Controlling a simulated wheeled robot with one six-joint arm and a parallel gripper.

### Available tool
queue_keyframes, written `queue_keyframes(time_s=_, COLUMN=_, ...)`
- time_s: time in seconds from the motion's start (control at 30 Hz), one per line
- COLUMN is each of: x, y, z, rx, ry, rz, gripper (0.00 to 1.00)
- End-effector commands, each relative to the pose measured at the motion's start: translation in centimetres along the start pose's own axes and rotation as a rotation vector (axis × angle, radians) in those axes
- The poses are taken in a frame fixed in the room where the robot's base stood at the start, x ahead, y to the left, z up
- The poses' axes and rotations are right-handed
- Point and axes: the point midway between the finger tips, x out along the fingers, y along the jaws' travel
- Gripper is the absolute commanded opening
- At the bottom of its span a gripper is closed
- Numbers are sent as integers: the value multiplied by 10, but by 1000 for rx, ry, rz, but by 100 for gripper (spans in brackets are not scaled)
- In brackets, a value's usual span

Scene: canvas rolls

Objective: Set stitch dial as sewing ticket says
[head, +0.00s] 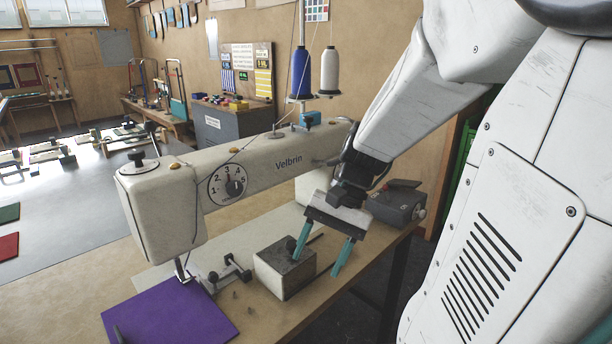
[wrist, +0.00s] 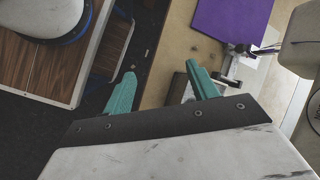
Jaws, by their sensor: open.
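The stitch dial (head: 228,184) is a round white face with numbers 1 to 5 and a dark knob. It sits on the front of the white Velbrin sewing machine (head: 270,172). The knob's exact setting is too small to tell. A sliver of the dial shows at the right edge of the wrist view (wrist: 316,115). My gripper (head: 319,262) is open, with teal fingers pointing down, to the right of the dial and apart from it. The fingers also show in the wrist view (wrist: 161,70), with nothing held between them. I cannot make out a sewing ticket.
Purple cloth (head: 170,315) lies under the needle end. A grey box (head: 397,205) stands behind my gripper. Thread cones (head: 301,73) rise behind the machine.

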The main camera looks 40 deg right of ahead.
Motion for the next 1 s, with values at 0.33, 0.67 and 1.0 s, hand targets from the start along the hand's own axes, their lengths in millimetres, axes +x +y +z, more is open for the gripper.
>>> queue_keyframes(time_s=0.33, x=-57, y=24, z=-175, rx=881, ry=-218, rz=-889, gripper=59)
queue_keyframes(time_s=0.67, x=-141, y=89, z=-287, rx=1261, ry=-331, rz=-1565, gripper=59)
queue_keyframes(time_s=1.0, x=-152, y=65, z=-311, rx=1282, ry=-362, rz=-1634, gripper=59)
